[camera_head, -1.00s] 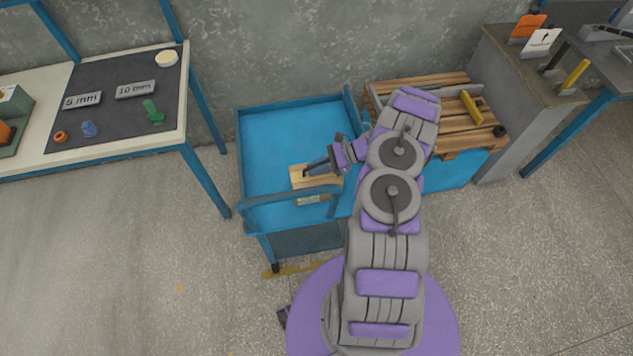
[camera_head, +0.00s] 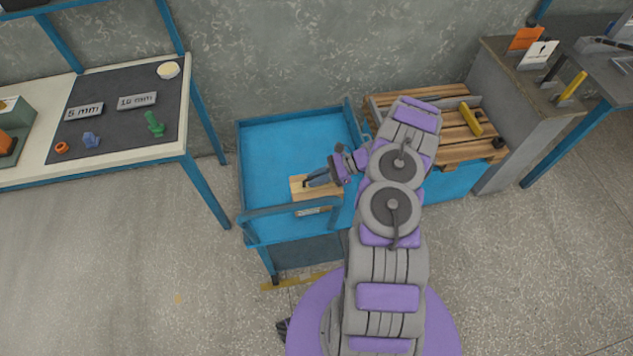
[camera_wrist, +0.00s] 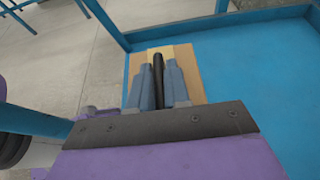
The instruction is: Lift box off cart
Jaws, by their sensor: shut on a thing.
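The box (camera_head: 299,189) is light brown cardboard with a pale label on its side. It is at the front part of the blue cart (camera_head: 262,150), behind the handle bar. My gripper (camera_head: 308,183) reaches in from the right over the box. In the wrist view my gripper (camera_wrist: 159,82) has its two blue-grey fingers shut on a dark handle on top of the box (camera_wrist: 190,66). The fingers hide part of the box top. I cannot tell whether the box's underside touches the cart bed.
The cart's handle bar (camera_head: 290,209) stands close in front of the box. A workbench (camera_head: 175,125) with small parts stands to the left. The cart bed behind the box is clear.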

